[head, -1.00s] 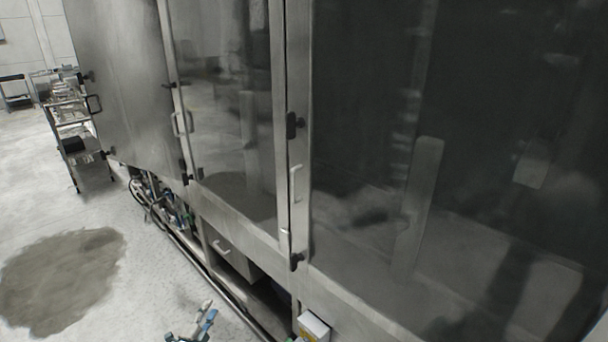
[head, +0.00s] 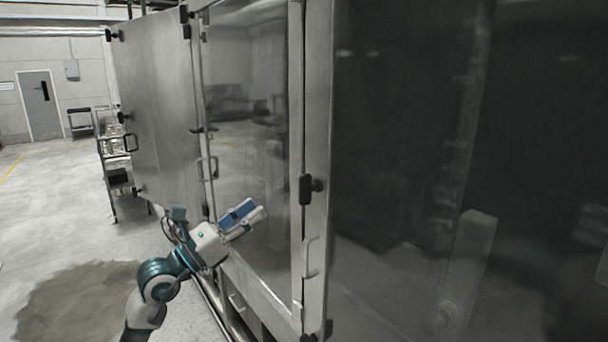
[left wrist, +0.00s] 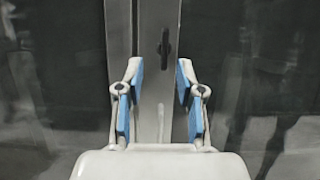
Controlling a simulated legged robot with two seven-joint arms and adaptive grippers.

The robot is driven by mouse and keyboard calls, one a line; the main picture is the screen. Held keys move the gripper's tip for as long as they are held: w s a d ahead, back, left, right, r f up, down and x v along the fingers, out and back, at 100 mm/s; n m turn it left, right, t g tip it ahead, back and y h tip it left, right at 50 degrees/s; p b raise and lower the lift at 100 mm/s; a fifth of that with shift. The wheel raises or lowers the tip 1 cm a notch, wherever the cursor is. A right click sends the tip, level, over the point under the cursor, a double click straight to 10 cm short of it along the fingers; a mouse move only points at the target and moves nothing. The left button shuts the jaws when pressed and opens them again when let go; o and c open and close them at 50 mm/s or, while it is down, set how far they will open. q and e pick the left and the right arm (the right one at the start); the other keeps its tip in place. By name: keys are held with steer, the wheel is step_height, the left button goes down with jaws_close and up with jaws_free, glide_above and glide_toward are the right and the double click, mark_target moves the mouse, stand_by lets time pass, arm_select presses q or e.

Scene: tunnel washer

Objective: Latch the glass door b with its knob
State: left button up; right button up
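Two glass doors stand side by side in the steel washer: a narrower pane (head: 245,120) in the middle and a wide dark pane (head: 400,150) at right. I cannot tell which is door b. A dark knob (head: 309,187) sits on the steel post between them, with a pale bar handle (head: 309,257) below it. My left gripper (head: 250,213) is in front of the middle pane, left of the knob and apart from it. In the left wrist view its fingers (left wrist: 159,75) are open and empty, with the dark knob (left wrist: 165,44) upright beyond them. My right gripper is out of view.
A steel door (head: 160,110) with a dark handle stands at left. A second dark knob (head: 316,331) is low on the post. A trolley (head: 115,165) stands behind at left. The floor at left is open, with a brown stain (head: 75,305).

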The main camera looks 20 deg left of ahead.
mark_target(300, 182)
arm_select(q)
steer(key=p+x, duration=0.1)
steer(key=x, duration=0.4)
steer(key=s+d+p+x, duration=0.1)
steer(key=x, duration=0.4)
steer(key=d+p+x, duration=0.1)
steer(key=x, duration=0.3)
steer(key=shift+w+d+f, duration=0.15)
steer(key=shift+d+f, duration=0.05)
steer(key=shift+d, duration=0.1)
steer(key=shift+w, duration=0.2)
steer(key=a, duration=0.3)
steer(key=shift+w+a+f, duration=0.15)
steer(key=shift+w+f, duration=0.1)
steer(key=shift+s, duration=0.1)
steer(key=c, duration=0.4)
steer(key=shift+s+d+r, duration=0.1)
steer(key=shift+d+r, duration=0.15)
steer(key=shift+d, duration=0.6)
jaws_close()
steer(key=shift+d, duration=0.15)
steer(key=shift+a+f, duration=0.15)
steer(key=shift+a, duration=0.1)
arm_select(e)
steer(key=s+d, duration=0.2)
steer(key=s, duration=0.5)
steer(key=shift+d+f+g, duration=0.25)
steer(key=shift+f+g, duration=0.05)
